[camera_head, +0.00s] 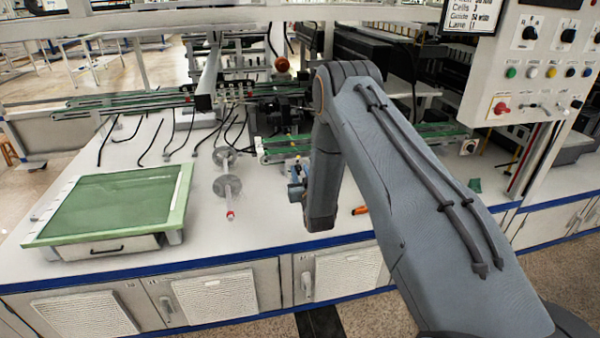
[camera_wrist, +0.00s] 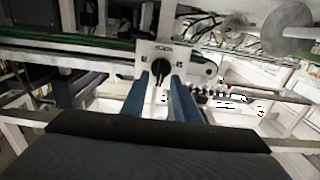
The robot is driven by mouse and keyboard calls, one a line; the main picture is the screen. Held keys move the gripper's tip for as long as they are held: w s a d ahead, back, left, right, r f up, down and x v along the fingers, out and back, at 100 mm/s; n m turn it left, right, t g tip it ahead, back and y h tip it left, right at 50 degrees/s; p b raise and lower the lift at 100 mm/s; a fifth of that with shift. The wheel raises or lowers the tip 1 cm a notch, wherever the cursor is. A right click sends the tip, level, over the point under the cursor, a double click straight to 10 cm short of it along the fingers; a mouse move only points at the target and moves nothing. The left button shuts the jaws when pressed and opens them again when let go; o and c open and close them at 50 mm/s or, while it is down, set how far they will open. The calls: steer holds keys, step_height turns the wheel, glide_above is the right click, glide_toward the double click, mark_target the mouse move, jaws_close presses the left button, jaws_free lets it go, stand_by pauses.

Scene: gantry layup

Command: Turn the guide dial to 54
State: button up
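The guide dial (camera_wrist: 161,74) is a black knob on a white plate (camera_wrist: 146,52) at the end of a green rail in the wrist view. Small marks stand above the knob, too small to read. My gripper (camera_wrist: 162,78) shows two blue fingers set apart, one to each side of the knob. I cannot tell whether they touch it.
A control panel (camera_head: 540,65) with knobs and coloured buttons stands at the right. A green-topped tray (camera_head: 115,205) sits on the left of the white table. A spindle with grey discs (camera_head: 227,187) and an orange item (camera_head: 360,210) lie near my arm.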

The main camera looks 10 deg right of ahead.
jaws_close()
steer(key=shift+n, duration=0.3)
steer(key=n, duration=0.3)
steer(key=n+b, duration=0.1)
steer(key=shift+a+f, duration=0.1)
steer(key=shift+a, duration=0.2)
steer(key=n+b, duration=0.1)
steer(key=n, duration=0.4)
steer(key=f+n+b, duration=0.1)
steer(key=n, duration=0.5)
steer(key=n+b, duration=0.1)
steer(key=n, duration=0.5)
steer(key=shift+a+f, duration=0.35)
steer(key=shift+a, duration=0.05)
steer(key=shift+n+b, duration=0.3)
